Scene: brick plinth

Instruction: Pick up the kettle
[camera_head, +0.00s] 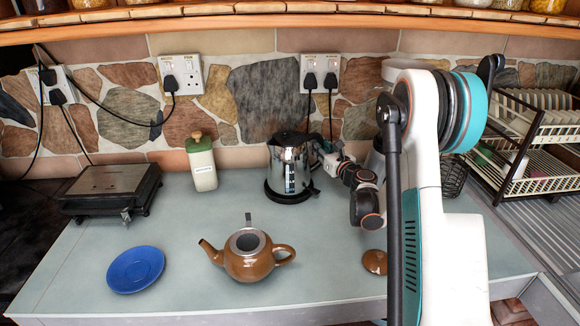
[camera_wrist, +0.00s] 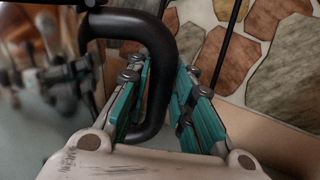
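The kettle (camera_head: 288,168) is shiny silver with a black lid and black base. It stands upright on the counter near the back wall. My gripper (camera_head: 322,150) is at its right side, by the handle, partly hidden by my arm in the head view. In the wrist view the kettle's black looped handle (camera_wrist: 160,62) passes between the two teal-padded fingers of my gripper (camera_wrist: 163,85). The kettle's blurred metal body (camera_wrist: 38,70) shows at the left.
A brown teapot (camera_head: 248,264) stands in front, with a brown lid (camera_head: 374,262) to its right. A blue plate (camera_head: 135,269), a black grill (camera_head: 112,188) and a pale green canister (camera_head: 202,163) are to the left. A dish rack (camera_head: 525,150) stands at the right.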

